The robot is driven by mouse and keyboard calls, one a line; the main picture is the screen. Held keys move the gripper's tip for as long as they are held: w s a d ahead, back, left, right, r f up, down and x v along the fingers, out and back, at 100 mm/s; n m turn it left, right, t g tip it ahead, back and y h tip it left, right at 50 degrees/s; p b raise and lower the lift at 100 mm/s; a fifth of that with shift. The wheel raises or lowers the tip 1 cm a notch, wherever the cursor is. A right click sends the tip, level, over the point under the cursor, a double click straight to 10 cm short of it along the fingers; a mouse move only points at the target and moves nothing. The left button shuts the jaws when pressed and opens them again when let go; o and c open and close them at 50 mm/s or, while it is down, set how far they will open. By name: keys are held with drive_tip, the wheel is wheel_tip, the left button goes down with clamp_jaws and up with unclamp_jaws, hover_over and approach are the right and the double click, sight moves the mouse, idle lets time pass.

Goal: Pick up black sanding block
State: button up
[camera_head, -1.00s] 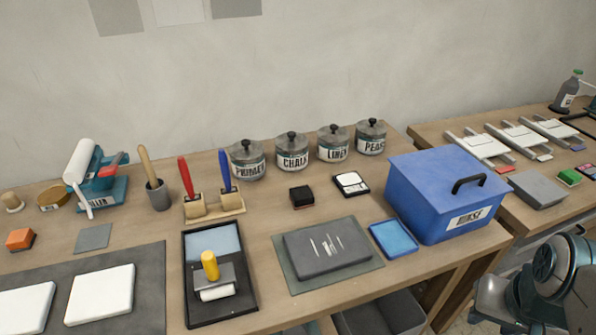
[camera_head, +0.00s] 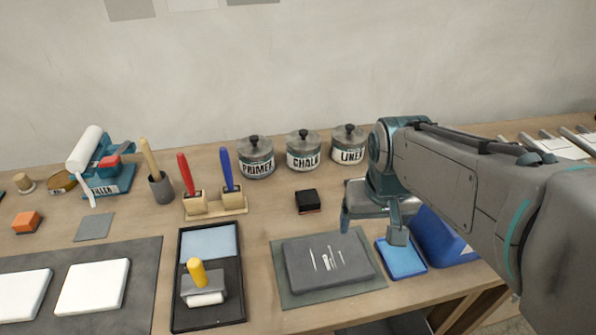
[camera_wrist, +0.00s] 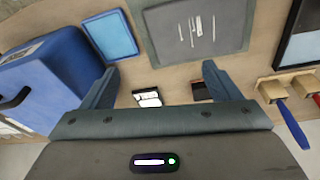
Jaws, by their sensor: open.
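The black sanding block (camera_head: 307,200), with a thin brownish layer at its base, lies on the wooden table in front of the labelled tins. In the wrist view the block (camera_wrist: 201,92) is partly hidden behind my right-hand finger and the gripper body. My gripper (camera_head: 372,226) is open and empty, with its fingers pointing down, to the right of the block and above the table. It also shows in the wrist view (camera_wrist: 160,70) with its fingers wide apart. The gripper does not appear to touch the block.
A black-and-white pad (camera_wrist: 148,98) lies near the block. Tins (camera_head: 304,152) stand behind it, a brush rack (camera_head: 215,206) to its left. A dark slab (camera_head: 328,262) on a mat lies in front. A light-blue pad (camera_head: 402,257) and blue box (camera_wrist: 52,80) are right.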

drive_tip(key=w+a+n+g, duration=0.1)
drive_tip(key=w+a, duration=0.4)
drive_tip(key=w, duration=0.7)
drive_tip(key=n+g+p, duration=0.1)
hover_over(308, 196)
wheel_tip(308, 196, down, 4)
drive_tip(key=f, duration=0.7)
drive_tip(key=shift+s+a+f+p, duration=0.15)
drive_tip(key=shift+a+f+p, duration=0.05)
drive_tip(key=shift+p, duration=0.15)
drive_tip(key=shift+d+f+p, duration=0.15)
drive_tip(key=shift+f+p, duration=0.4)
drive_tip(key=shift+f, duration=2.2)
drive_tip(key=shift+c, duration=0.3)
drive_tip(key=c, duration=1.1)
